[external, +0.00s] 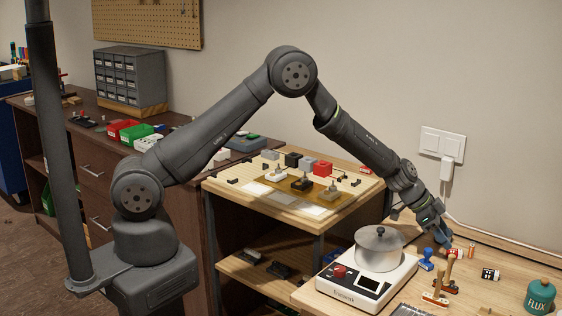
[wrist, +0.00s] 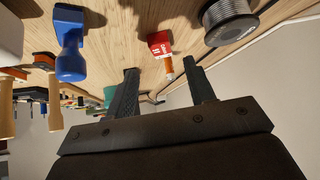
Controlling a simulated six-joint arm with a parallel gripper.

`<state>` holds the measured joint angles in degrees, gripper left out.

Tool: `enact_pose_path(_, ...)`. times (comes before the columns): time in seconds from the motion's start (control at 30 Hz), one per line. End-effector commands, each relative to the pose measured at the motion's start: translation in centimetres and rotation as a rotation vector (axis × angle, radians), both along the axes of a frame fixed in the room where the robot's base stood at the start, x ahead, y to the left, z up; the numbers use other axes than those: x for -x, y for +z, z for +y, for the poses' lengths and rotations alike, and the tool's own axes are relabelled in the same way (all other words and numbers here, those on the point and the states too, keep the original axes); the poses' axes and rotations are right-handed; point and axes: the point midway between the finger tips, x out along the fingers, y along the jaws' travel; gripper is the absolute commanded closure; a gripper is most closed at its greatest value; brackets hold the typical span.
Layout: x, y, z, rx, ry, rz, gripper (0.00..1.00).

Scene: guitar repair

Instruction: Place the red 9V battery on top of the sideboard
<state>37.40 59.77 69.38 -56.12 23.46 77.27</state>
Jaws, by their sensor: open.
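A small red block with a white-marked face, which looks like the red 9V battery (wrist: 160,43), rests on the wooden bench top in the wrist view, ahead of the gap between my fingertips. In the external view a small red thing (external: 452,253) beside my gripper appears to be the same battery, partly hidden. My gripper (external: 445,239) is open and empty, low over the bench at the right; its two dark fingers (wrist: 161,72) are spread apart in the wrist view. The sideboard (external: 88,116) is the dark brown drawer unit along the wall at the left, far from my gripper.
A solder spool (wrist: 229,22) is near the battery. Bins and a drawer cabinet (external: 130,77) occupy the sideboard.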

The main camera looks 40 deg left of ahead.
Motion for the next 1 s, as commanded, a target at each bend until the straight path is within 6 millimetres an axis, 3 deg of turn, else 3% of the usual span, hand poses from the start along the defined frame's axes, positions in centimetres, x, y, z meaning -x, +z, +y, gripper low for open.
enact_pose_path(0.3,-1.2,-3.2,-2.1,-0.001,-0.002,-0.001,0.51)
enact_pose_path(0.63,-1.4,-3.6,-2.5,-0.001,0.001,-0.001,0.51)
enact_pose_path(0.67,-1.4,-3.6,-2.5,-0.001,0.001,-0.001,0.53)
enact_pose_path(0.9,-1.4,-3.6,-2.5,-0.001,0.001,-0.001,0.99)
enact_pose_path(1.0,-1.4,-3.6,-2.5,-0.001,0.001,-0.001,1.0)
